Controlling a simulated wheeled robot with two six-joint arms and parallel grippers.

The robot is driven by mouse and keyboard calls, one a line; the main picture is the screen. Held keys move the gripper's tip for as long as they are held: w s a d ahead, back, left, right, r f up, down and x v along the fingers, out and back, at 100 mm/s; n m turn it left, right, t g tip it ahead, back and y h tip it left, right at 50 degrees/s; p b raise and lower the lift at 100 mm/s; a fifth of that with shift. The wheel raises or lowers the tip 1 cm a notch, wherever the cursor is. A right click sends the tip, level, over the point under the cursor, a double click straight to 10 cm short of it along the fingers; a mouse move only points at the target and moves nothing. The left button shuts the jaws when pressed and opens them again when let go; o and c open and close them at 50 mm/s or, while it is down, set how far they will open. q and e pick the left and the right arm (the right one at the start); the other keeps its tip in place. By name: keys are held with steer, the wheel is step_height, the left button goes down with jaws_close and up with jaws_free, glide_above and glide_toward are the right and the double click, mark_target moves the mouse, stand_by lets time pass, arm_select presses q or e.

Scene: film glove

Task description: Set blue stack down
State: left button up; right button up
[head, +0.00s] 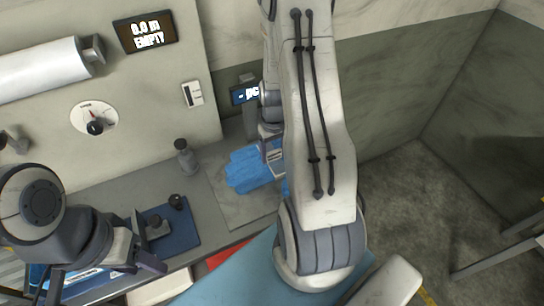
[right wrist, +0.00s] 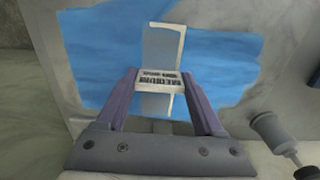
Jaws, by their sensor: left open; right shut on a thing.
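The blue stack (head: 247,170) is a flat blue pile over a pale grey square plate (head: 225,205) on the counter. In the right wrist view the stack (right wrist: 90,60) has a white band (right wrist: 163,45) around its middle, with a printed label (right wrist: 158,81) between my fingers. My right gripper (head: 270,148) is shut on the stack at this band; my right arm hides part of both in the head view. I cannot tell whether the stack touches the plate. My left gripper (head: 98,278) is open and empty at the lower left, away from the stack.
A dark bottle (head: 185,157) stands left of the plate. A blue mat (head: 183,238) with small dark items lies nearer. Open floor (head: 400,215) lies right.

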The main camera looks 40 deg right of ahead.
mark_target(274, 161)
steer(key=shift+f, duration=0.2)
steer(key=o, duration=1.4)
steer(key=shift+s, duration=0.1)
steer(key=shift+r, duration=0.2)
step_height(274, 161, up, 12)
steer(key=b, duration=0.2)
steer(key=s+a+r+n, duration=0.1)
steer(key=a+r+n, duration=0.1)
steer(key=a, duration=0.8)
steer(key=s+a+r+n, duration=0.2)
steer(key=a+n, duration=0.1)
steer(key=a, duration=0.7)
steer(key=s+a+n, duration=0.1)
steer(key=s+a, duration=0.2)
steer(key=s, duration=0.1)
steer(key=s+a+r+n, duration=0.1)
steer(key=s+a+n, duration=0.1)
steer(key=s+a, duration=0.2)
steer(key=s+a+n+y, duration=0.1)
steer(key=s+a+n, duration=0.1)
steer(key=s+a, duration=0.2)
steer(key=shift+s+r, duration=0.25)
steer(key=shift+s, duration=0.4)
